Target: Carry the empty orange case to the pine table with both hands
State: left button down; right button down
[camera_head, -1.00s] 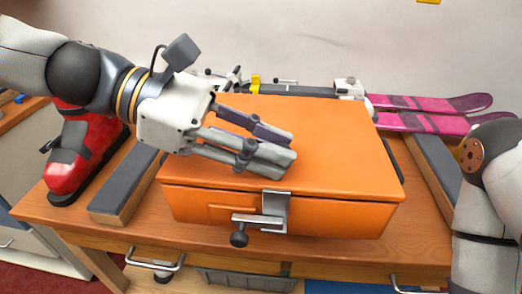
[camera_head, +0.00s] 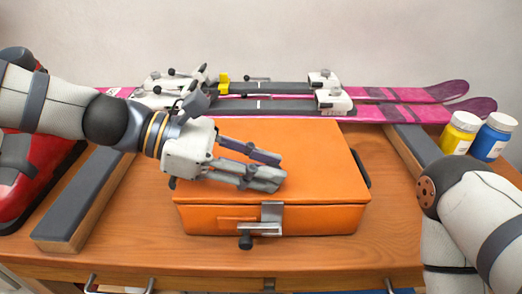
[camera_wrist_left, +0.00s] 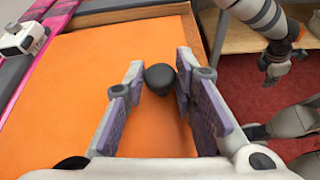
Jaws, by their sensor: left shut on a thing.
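The orange case (camera_head: 310,180) sits shut on a wooden bench, with a metal clasp (camera_head: 272,212) at its front and a dark handle (camera_head: 360,168) on its right side. My left gripper (camera_head: 268,170) is over the lid, fingers pointing right. In the left wrist view, the lid (camera_wrist_left: 90,80) lies beneath its fingers (camera_wrist_left: 160,75), which close about a black round knob (camera_wrist_left: 160,79); what the knob belongs to is hidden. My right arm stands at the right; its gripper (camera_wrist_left: 272,72) appears small in the left wrist view, jaws unclear. I cannot pick out a separate pine table.
Padded blocks (camera_head: 85,200) stand on both sides of the case. Pink skis (camera_head: 420,112) lie along the bench's back. A yellow jar (camera_head: 460,133) and a blue jar (camera_head: 492,137) stand at the right. Red floor shows in the left wrist view.

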pick_arm(q)
jog(key=c, duration=1.3)
grip_release()
jog(key=shift+s+f, duration=0.1)
jog(key=shift+a+r, duration=0.2)
jog(key=shift+a, duration=0.05)
jog(key=p+v, duration=0.1)
jog(key=v, duration=1)
jog(key=shift+a, duration=0.3)
pick_arm(e)
jog(key=shift+w+r+t, duration=0.3)
jog(key=shift+w+r, duration=0.6)
jog(key=shift+r, duration=0.05)
pick_arm(q)
jog(key=shift+f, duration=0.1)
pick_arm(e)
jog(key=shift+s, duration=0.1)
